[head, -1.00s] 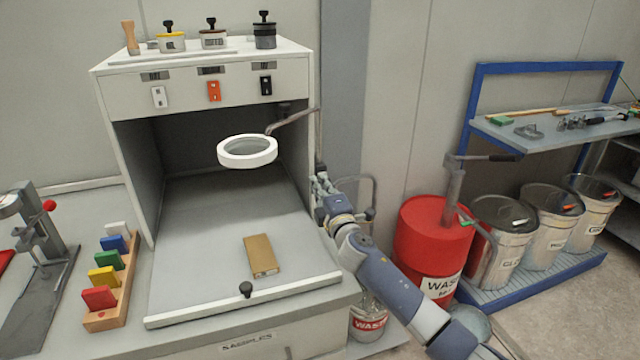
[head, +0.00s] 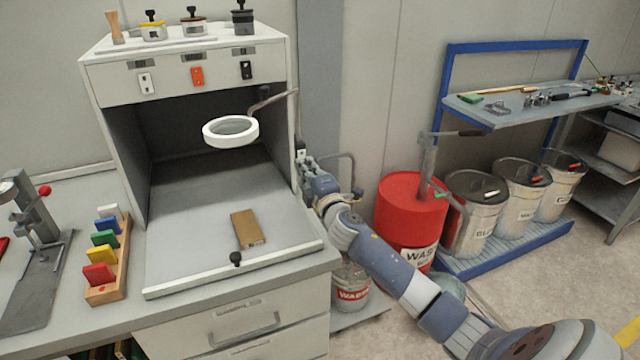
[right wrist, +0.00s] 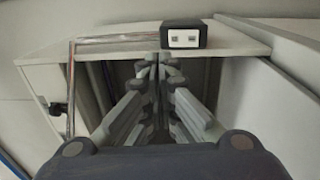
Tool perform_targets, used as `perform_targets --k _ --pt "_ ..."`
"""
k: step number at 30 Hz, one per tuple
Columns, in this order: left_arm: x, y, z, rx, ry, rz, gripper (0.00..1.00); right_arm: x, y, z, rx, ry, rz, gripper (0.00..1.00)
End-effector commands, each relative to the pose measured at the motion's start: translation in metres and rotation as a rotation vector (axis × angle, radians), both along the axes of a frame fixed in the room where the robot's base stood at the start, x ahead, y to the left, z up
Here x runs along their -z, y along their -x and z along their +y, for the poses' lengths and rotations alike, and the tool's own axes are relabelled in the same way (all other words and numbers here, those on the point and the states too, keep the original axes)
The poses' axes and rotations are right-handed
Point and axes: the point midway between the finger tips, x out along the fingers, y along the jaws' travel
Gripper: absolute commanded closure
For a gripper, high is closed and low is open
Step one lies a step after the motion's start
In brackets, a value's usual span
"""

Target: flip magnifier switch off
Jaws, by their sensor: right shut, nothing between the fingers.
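The white ring magnifier (head: 231,131) hangs in the open front of the white cabinet, on a thin bent arm (head: 272,99) from the cabinet's right side. The cabinet's top panel carries a white switch (head: 146,83), an orange switch (head: 197,76) and a black switch (head: 246,70); their labels are too small to read. My right gripper (head: 302,158) is beside the cabinet's right front edge, below the magnifier arm's mount. In the right wrist view its fingers (right wrist: 155,66) are together and empty, below a black box with a white face (right wrist: 184,36). My left gripper is out of view.
A cardboard-coloured block (head: 247,229) lies on the cabinet's work surface (head: 190,232). A colour sample rack (head: 112,258) stands left. A red waste drum (head: 411,220) and a blue shelf rack (head: 515,44) stand right of my arm. Small pots stand on the cabinet top.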

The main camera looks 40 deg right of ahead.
Motion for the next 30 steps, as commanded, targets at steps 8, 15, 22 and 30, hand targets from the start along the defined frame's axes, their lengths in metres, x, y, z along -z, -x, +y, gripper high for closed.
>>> perform_targets --k 8,15,22,30 --pt "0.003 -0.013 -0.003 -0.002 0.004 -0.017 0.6 -0.001 0.034 0.008 0.0 0.001 0.003 1.0" --pt "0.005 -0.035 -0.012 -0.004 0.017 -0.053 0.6 -0.005 0.066 0.015 0.0 0.0 0.003 1.0" --pt "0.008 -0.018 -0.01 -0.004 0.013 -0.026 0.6 -0.008 0.081 0.018 0.001 0.0 0.003 1.0" --pt "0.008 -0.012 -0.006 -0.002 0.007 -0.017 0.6 -0.009 0.083 0.019 0.002 -0.001 0.002 1.0"
